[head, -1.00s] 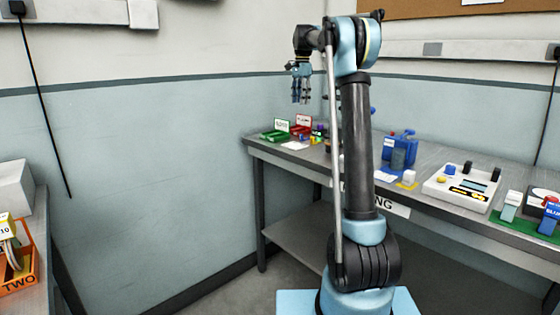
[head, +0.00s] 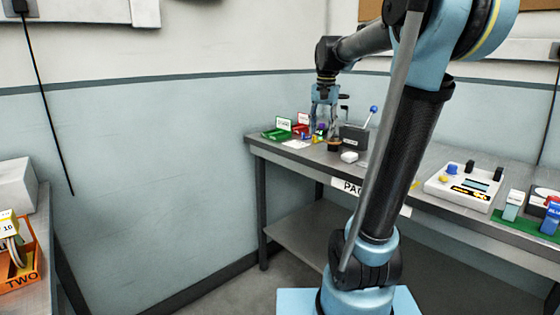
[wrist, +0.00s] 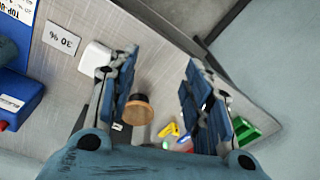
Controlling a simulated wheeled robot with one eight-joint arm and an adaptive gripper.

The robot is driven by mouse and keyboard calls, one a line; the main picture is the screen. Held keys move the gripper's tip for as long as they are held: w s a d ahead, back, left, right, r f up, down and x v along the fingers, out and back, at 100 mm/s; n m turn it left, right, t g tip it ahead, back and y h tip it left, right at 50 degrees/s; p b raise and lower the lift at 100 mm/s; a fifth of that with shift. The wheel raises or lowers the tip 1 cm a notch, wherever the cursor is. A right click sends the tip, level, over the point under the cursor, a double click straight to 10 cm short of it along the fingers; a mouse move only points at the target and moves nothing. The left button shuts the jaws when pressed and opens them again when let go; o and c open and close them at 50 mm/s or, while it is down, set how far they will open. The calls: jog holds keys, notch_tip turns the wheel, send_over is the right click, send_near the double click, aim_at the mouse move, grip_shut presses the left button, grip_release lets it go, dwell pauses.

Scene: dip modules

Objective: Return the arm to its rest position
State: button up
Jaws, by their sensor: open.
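My gripper (head: 324,130) hangs fingers down over the far left part of the grey workbench (head: 258,146), with my arm stretched forward to it. In the wrist view my gripper (wrist: 160,105) has its two fingers wide apart with nothing held. The gap between the fingertips and the bench is hard to judge.
A white block (head: 349,157) and a dark box with a blue-knobbed lever (head: 354,138) stand close by. Green (head: 277,135) and red (head: 300,131) bins lie left of the gripper. A white control panel (head: 462,186) is farther right. The wall is close behind.

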jog(key=s+d+f+n, duration=0.2)
jog(key=s+f, duration=1)
jog(key=s, duration=0.1)
jog(key=s+d+f+n+t, duration=0.1)
jog(key=s+d+f+n, duration=0.1)
jog(key=s+f, duration=1)
jog(key=shift+s+d+f+n, duration=0.35)
jog(key=shift+d+f+n, duration=0.05)
jog(key=shift+f+n, duration=0.2)
